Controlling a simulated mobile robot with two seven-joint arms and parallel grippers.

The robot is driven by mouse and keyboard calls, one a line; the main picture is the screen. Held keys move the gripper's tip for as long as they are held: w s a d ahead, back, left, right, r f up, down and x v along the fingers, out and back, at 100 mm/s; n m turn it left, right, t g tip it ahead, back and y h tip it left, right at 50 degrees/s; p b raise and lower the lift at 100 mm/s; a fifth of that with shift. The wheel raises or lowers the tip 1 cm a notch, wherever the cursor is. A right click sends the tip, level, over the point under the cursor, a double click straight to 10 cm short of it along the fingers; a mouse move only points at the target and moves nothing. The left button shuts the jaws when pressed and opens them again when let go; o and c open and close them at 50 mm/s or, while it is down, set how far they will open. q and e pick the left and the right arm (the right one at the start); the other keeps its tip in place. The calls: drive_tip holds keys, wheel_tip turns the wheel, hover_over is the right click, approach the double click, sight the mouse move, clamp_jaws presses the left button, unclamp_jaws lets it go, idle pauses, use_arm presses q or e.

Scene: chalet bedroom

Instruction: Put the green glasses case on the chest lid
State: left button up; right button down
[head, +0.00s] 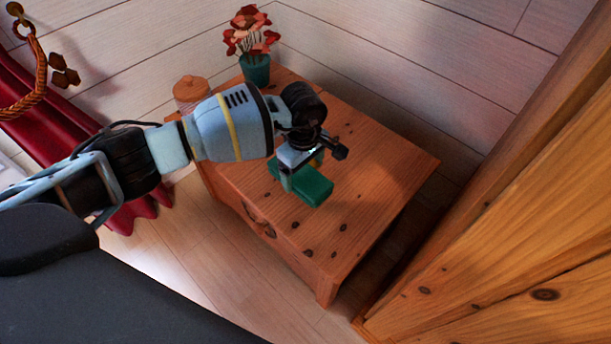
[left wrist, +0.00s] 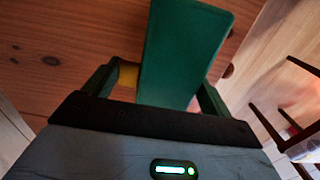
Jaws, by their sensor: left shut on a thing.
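The green glasses case (head: 314,187) is in my left gripper (head: 300,172), over the wooden chest lid (head: 385,165). In the left wrist view the case (left wrist: 187,45) runs lengthwise away from me between the two fingers, and the wood shows beyond it. The left gripper is shut on the case. I cannot tell whether the case touches the lid or hangs just above it. A small yellow patch (left wrist: 128,75) shows beside the case, mostly hidden; I cannot tell what it is. My right gripper is not in view.
A teal pot of red flowers (head: 256,70) and a pinkish lidded jar (head: 190,92) stand at the chest's back left. Large wooden furniture (head: 510,230) rises at the right. A red curtain (head: 60,120) hangs left. The lid's right part is clear.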

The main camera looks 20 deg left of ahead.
use_arm(q)
drive_tip(key=shift+w, duration=0.25)
wheel_tip(320, 180, down, 3)
drive_tip(key=shift+w+f+b, duration=0.1)
drive_tip(key=shift+w+b, duration=0.05)
drive_tip(key=shift+b, duration=0.55)
drive_tip(key=shift+f, duration=0.2)
drive_tip(key=shift+r, duration=0.1)
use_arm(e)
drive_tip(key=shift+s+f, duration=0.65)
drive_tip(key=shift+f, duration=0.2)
